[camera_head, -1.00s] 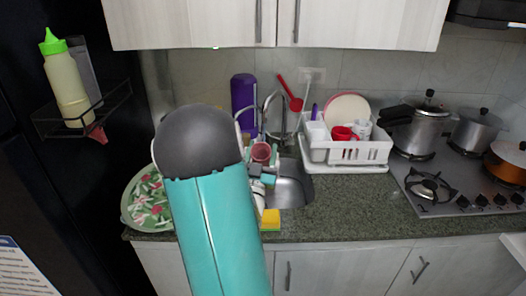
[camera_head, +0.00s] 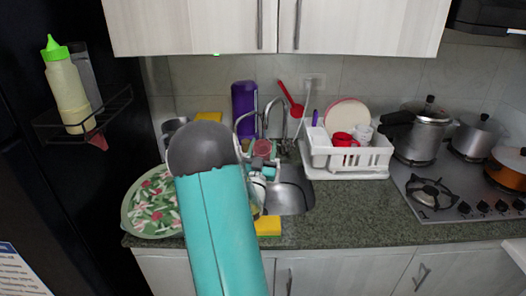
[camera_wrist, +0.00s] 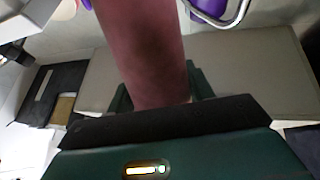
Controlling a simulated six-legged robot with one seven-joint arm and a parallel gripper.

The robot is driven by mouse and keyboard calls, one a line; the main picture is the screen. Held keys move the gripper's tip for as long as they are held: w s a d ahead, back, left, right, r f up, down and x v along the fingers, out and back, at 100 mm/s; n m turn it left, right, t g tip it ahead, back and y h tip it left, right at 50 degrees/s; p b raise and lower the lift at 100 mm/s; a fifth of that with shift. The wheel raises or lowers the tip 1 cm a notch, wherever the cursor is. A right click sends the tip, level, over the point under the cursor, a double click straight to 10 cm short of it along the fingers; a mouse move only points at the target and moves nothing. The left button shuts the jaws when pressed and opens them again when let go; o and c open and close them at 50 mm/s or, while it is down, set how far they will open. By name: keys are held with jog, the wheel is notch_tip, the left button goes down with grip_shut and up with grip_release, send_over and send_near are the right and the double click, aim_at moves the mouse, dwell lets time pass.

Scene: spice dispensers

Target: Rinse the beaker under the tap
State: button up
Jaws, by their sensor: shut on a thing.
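The beaker, a dull reddish cup (camera_head: 262,147), is at my gripper (camera_head: 262,160) over the left part of the sink. In the wrist view the reddish beaker (camera_wrist: 145,50) rises large between the dark green fingers of my gripper (camera_wrist: 160,98), which is shut on it. The metal tap (camera_head: 277,120) arches up behind the sink (camera_head: 292,190), close to the beaker. I cannot tell whether any water runs. My turquoise arm hides the left part of the sink and counter.
A white dish rack (camera_head: 345,160) with a red mug (camera_head: 343,139) is right of the sink. A yellow sponge (camera_head: 268,226) lies at the counter's front edge. A green floral tray (camera_head: 152,205) is at left. Pots stand on the stove (camera_head: 440,190).

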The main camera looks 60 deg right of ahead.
aim_at(261, 150)
jog(key=shift+w+d+f, duration=0.15)
jog(key=shift+w+d, duration=0.2)
jog(key=shift+d, duration=0.4)
jog(key=shift+w+d+f, duration=0.15)
jog(key=shift+w+d, duration=0.15)
jog(key=shift+d, duration=0.4)
jog(key=shift+w+d+f, duration=0.15)
jog(key=shift+w+d, duration=0.2)
jog(key=shift+d, duration=0.4)
jog(key=shift+w+a, duration=0.1)
